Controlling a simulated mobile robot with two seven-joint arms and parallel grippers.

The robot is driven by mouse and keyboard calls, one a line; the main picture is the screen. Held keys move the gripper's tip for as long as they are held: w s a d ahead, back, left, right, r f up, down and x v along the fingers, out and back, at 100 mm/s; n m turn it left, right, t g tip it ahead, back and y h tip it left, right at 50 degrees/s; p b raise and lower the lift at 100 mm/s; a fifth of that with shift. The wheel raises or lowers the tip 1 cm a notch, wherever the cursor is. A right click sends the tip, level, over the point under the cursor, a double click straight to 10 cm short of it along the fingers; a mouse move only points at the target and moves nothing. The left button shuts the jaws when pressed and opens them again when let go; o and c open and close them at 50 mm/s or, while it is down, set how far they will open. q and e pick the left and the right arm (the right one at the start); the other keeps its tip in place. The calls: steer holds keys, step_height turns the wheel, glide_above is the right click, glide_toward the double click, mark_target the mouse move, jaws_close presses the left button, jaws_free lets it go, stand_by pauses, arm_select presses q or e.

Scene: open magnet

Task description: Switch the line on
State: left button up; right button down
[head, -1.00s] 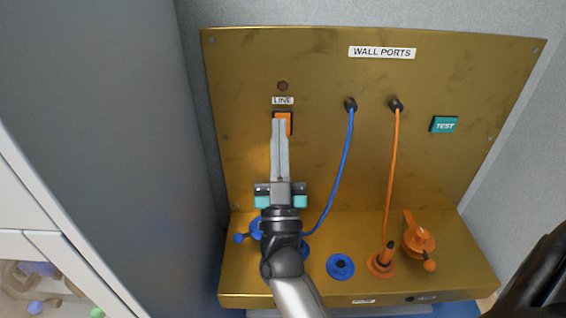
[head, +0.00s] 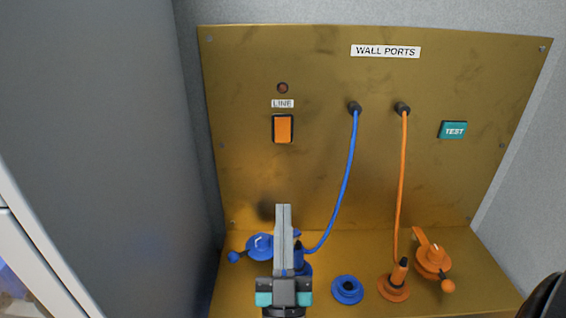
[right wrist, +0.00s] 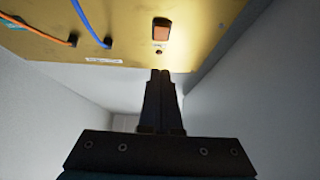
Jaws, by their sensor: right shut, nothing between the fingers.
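The LINE switch is an orange rocker (head: 283,129) in a dark frame on the upright gold panel, under the LINE label (head: 283,103). A dark red lamp (head: 283,87) sits above the label and looks unlit. The switch also shows in the right wrist view (right wrist: 161,30). My right gripper (head: 283,207) is shut and empty, below the switch and apart from it, in front of the blue valve. In the right wrist view its closed fingers (right wrist: 161,75) point toward the panel. My left gripper is not in view.
A blue cable (head: 346,185) and an orange cable (head: 402,170) hang from the wall ports to the shelf. A blue valve (head: 260,247), a blue socket (head: 347,290) and an orange valve (head: 432,258) stand on the shelf. A teal TEST button (head: 453,130) is at right.

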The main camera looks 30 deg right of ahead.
steer(key=shift+w+d+f+p+x, duration=0.15)
steer(key=shift+w+f+p+x, duration=0.2)
steer(key=shift+x, duration=1.8)
steer(key=shift+w+d+f+p+x, duration=0.2)
steer(key=shift+f+p+x, duration=0.25)
steer(key=shift+x, duration=1.65)
steer(key=shift+w+d+f+p+x, duration=0.1)
steer(key=shift+w+f+p+x, duration=0.25)
steer(key=shift+x, duration=1.8)
steer(key=shift+s+f, duration=0.1)
steer(key=shift+w+d+f+t+b, duration=0.2)
steer(key=shift+w+f+t+b, duration=0.1)
steer(key=shift+b, duration=0.85)
steer(key=p, duration=1.4)
glide_toward(282, 39)
steer(key=w+d, duration=0.1)
steer(key=w+d+r, duration=0.1)
steer(key=w, duration=0.1)
steer(key=shift+w+r, duration=0.1)
step_height(282, 39, up, 5)
steer(key=shift+f+p, duration=0.1)
steer(key=shift+p, duration=0.6)
steer(key=shift+r, duration=0.5)
